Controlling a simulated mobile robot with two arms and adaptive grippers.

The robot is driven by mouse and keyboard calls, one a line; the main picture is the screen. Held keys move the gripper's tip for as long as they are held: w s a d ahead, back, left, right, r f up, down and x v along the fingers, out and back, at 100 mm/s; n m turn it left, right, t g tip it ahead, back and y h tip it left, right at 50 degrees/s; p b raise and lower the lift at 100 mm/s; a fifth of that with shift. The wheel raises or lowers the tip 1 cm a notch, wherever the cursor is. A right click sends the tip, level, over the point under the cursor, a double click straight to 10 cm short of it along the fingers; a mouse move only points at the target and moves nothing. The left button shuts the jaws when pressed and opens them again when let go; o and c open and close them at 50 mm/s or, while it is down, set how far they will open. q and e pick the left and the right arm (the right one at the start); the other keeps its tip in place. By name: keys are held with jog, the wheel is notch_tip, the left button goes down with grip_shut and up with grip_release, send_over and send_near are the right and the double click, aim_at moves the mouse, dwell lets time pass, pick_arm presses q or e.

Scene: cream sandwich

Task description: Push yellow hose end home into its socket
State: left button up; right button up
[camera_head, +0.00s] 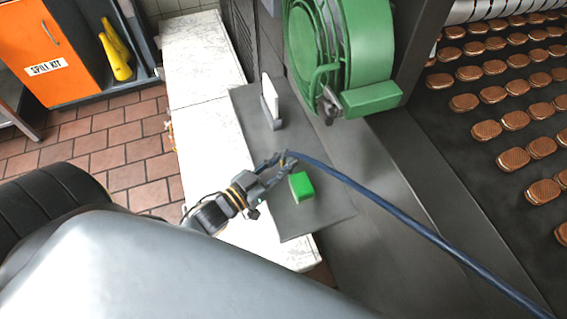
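A dark blue hose (400,221) runs from the lower right edge up to my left gripper (279,161), over the dark grey worktop. A tiny yellowish spot shows at the gripper's fingers, where the hose stops. The fingers appear closed around this hose end, but they cover most of it. A green block (301,186) lies on the worktop just below the hose and right of the gripper. I cannot make out a socket for the yellow end. My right gripper is not in view.
The dark grey worktop (325,222) has an upright white plate in a grey holder (271,112) farther back. Brown biscuits (464,103) lie on a belt at right. An orange spill kit cabinet (40,50) is at far left.

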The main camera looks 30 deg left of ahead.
aim_at(284, 159)
pick_arm(q)
grip_shut()
jog(key=shift+r, duration=0.15)
jog(key=shift+r, duration=0.3)
notch_tip(284, 159, up, 2)
jog(key=shift+r+p, duration=0.25)
jog(key=shift+p, duration=0.1)
jog(key=s+d+r, duration=0.3)
jog(key=s+r, duration=0.7)
jog(key=s, duration=0.4)
jog(key=w+a+r+n+t+y+p, duration=0.1)
jog(key=w+n+y, duration=0.2)
jog(key=w+y, duration=0.2)
jog(key=shift+w+r+n+y, duration=0.15)
jog(key=shift+w+n+y, duration=0.25)
jog(key=shift+w, duration=1.4)
